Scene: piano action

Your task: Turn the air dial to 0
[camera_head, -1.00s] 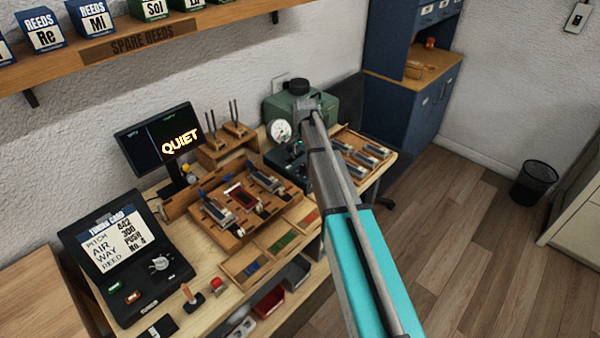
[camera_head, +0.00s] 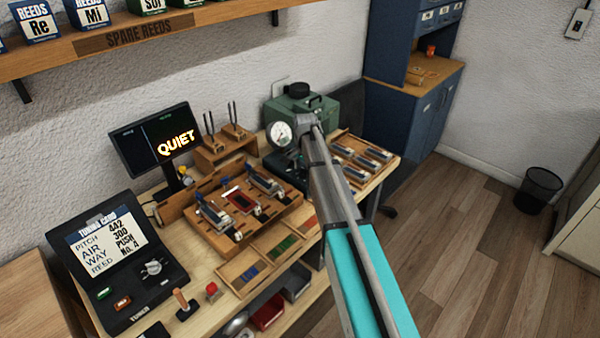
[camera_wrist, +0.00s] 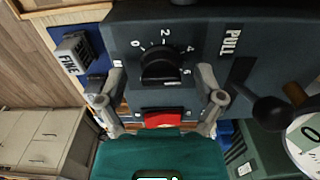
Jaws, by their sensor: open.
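In the wrist view the air dial (camera_wrist: 160,66) is a round black knob on a dark panel, with the marks 0, 2, 4 and 6 around it. Its pointer setting is too unclear to read. My gripper (camera_wrist: 163,80) is open, with one finger on each side of the dial's lower part. I cannot tell whether the fingers touch it. In the head view my arm reaches to the dark teal box (camera_head: 289,165) and hides the dial. A white pressure gauge (camera_head: 280,134) stands just behind that box.
A black lever knob (camera_wrist: 270,110) sticks out near the PULL label, right of the dial in the wrist view. In the head view a reed tray (camera_head: 345,170) lies right of the box, and a wooden fixture (camera_head: 205,232) lies left. The tuner card unit (camera_head: 150,292) is farther left.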

